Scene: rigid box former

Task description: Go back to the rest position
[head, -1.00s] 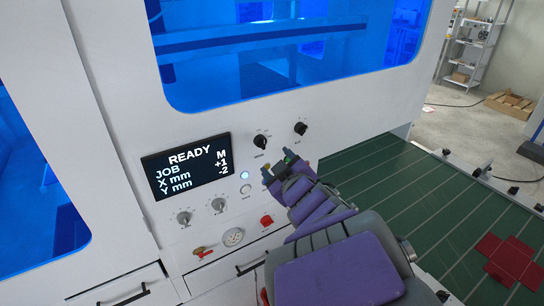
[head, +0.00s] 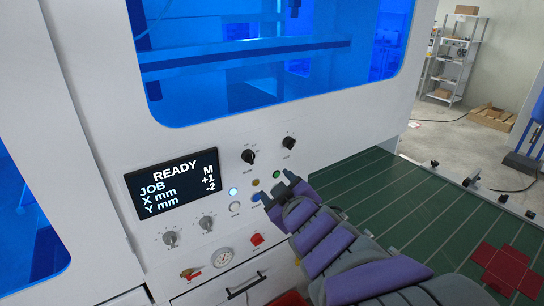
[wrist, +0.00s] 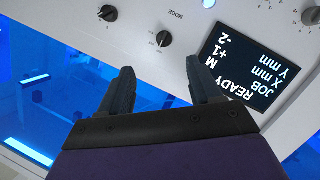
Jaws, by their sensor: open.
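My gripper (head: 280,193) is in front of the machine's control panel in the head view, close to the small coloured buttons. It is open and empty. In the wrist view its two fingers (wrist: 160,92) stand apart with nothing between them, and the panel lies beyond. The display (head: 172,182) reads READY, JOB M, X mm +1, Y mm -2. It also shows upside down in the wrist view (wrist: 243,62). Two black knobs (head: 248,157) are above the gripper. I cannot tell whether the gripper touches the panel.
A green conveyor bed (head: 400,195) with a red cross-shaped flat blank (head: 503,268) lies at the right. Blue windows (head: 270,60) fill the machine front. A red button (head: 256,239) and a drawer handle (head: 246,285) are below. Open floor and shelves (head: 455,55) are at the back right.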

